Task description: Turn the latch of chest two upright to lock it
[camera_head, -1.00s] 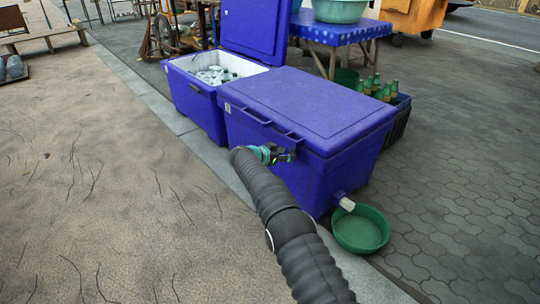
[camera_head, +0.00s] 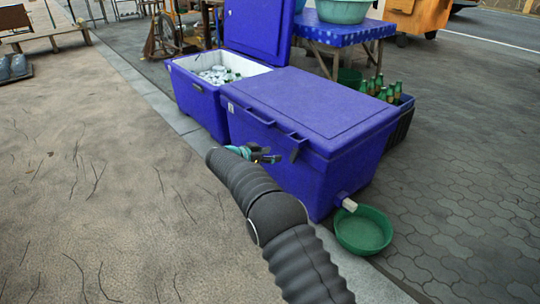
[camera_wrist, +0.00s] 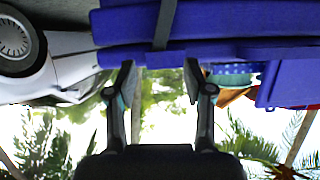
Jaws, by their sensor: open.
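The closed blue chest (camera_head: 310,110) stands in the middle of the head view, with a small pale label on its left end that I cannot read. Its dark latch (camera_head: 297,149) is at the right part of the front, near the lid seam. In the wrist view the latch (camera_wrist: 165,24) is a dark strip across the seam, close to vertical in the picture with a slight lean. My gripper (camera_head: 272,156) is open and empty, just left of and in front of the latch, apart from it. Its two fingers (camera_wrist: 160,82) are spread below the latch in the wrist view.
An open blue chest (camera_head: 205,110) with ice and bottles stands behind left. A green basin (camera_head: 363,230) sits under the closed chest's spout (camera_head: 349,204). A crate of green bottles (camera_head: 385,92) is behind right.

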